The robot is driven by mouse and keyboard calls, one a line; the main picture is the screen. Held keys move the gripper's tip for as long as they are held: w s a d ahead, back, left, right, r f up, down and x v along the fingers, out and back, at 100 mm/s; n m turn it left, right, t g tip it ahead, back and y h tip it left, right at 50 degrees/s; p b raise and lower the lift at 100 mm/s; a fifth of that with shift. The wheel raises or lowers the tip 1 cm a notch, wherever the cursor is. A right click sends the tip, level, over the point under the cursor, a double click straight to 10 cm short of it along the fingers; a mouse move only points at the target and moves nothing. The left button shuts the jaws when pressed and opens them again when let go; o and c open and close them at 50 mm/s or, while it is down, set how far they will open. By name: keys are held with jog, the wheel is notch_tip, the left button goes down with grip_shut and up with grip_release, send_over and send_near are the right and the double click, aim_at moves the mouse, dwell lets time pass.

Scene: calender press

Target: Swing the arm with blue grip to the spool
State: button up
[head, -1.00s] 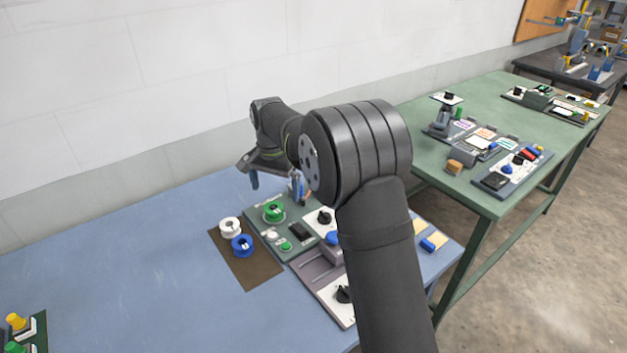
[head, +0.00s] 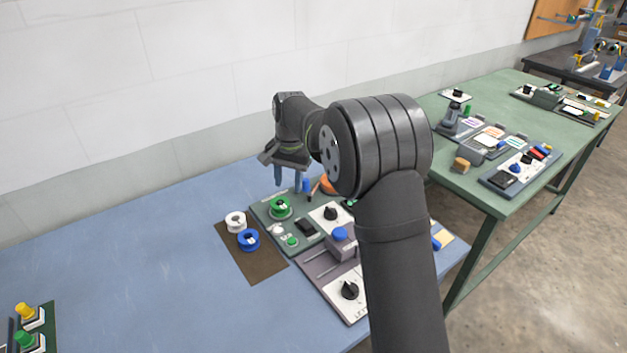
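My gripper (head: 287,184) is at the back of the blue table, pointing down, with its two blue-grey fingers apart and nothing visible between them. A small upright blue grip (head: 306,185) stands just right of the fingers, close to the right one; I cannot tell whether they touch. The arm that carries this grip is mostly hidden. A green spool (head: 280,207) sits on the green panel (head: 264,217), in front of the gripper. An orange round part (head: 327,185) shows right of the blue grip, partly behind my arm.
A white spool (head: 235,221) and a blue spool (head: 248,240) lie on a brown mat (head: 254,266). A grey panel with a blue-topped block (head: 341,246) and black knobs is in front. The table's left is mostly clear. A green table (head: 485,190) stands right.

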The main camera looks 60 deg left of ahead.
jog(key=w+n, duration=0.1)
jog(key=w+d+g, duration=0.1)
jog(key=w, duration=0.1)
jog(key=w+n+y, duration=0.1)
jog(key=w, duration=0.1)
jog(key=shift+w+d+r+n, duration=0.1)
jog(key=shift+d+r+n, duration=0.15)
jog(key=shift+n, duration=0.05)
grip_shut()
jog(key=w+d+r+n+g+y, duration=0.1)
jog(key=w+d+n+y, duration=0.1)
jog(key=w, duration=0.4)
jog(key=w+d+r+n+g+y, duration=0.1)
jog(key=w+d+r+n+y, duration=0.1)
jog(key=w+n, duration=0.2)
jog(key=shift+w+y, duration=0.4)
jog(key=shift+w, duration=0.8)
jog(key=shift+d, duration=0.1)
